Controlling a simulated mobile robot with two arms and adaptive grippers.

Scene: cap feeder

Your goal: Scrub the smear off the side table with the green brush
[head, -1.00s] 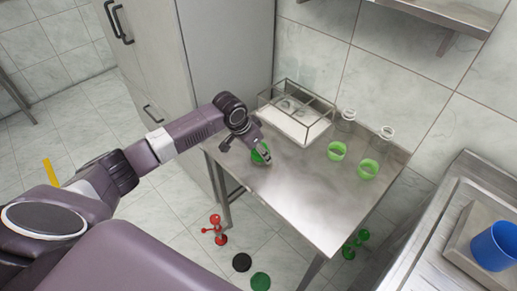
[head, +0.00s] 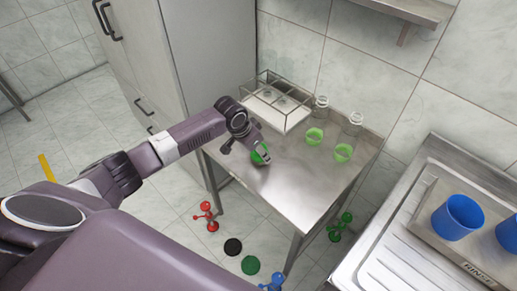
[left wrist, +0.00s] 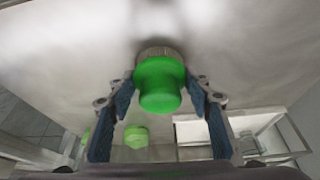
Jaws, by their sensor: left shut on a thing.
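The green brush (head: 260,154) is in my left gripper (head: 264,158), over the left part of the metal side table (head: 305,205). In the left wrist view the brush (left wrist: 158,85) sits between the two fingers of the gripper (left wrist: 160,108), its green body towards me and its pale ribbed end towards the table. I cannot tell whether that end touches the table. The tabletop shows soft pale patches, and I cannot tell smear from reflection. My right gripper is not in view.
A wire-framed tray (head: 262,107) stands at the table's back left. Two green cups (head: 314,137) (head: 343,152) and two clear bottles (head: 320,108) (head: 354,123) stand at the back right. A draining counter (head: 385,240) with blue cups (head: 458,217) is at the right. The table's front is clear.

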